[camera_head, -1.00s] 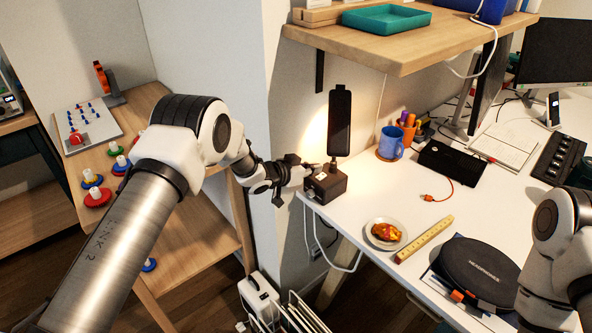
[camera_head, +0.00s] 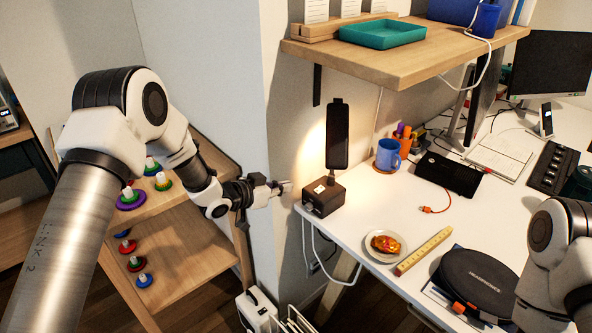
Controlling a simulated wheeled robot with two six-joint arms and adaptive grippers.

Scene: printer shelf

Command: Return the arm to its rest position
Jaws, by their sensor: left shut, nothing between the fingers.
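My left arm comes in from the left, and its gripper (camera_head: 283,188) is shut and empty. It is just left of the small dark box with the upright black panel (camera_head: 338,137), near the white desk's left corner. A small gap shows between the fingertips and the dark box (camera_head: 323,196). My right arm shows at the right edge, over the desk's front. Its gripper is out of the picture.
A wooden wall shelf (camera_head: 430,55) with a teal tray (camera_head: 383,33) overhangs the desk. A plate with food (camera_head: 385,244), a ruler (camera_head: 424,251), a headphone case (camera_head: 481,280) and a blue mug (camera_head: 388,155) stand on the desk (camera_head: 350,215). Wooden shelving (camera_head: 190,262) is behind my left arm.

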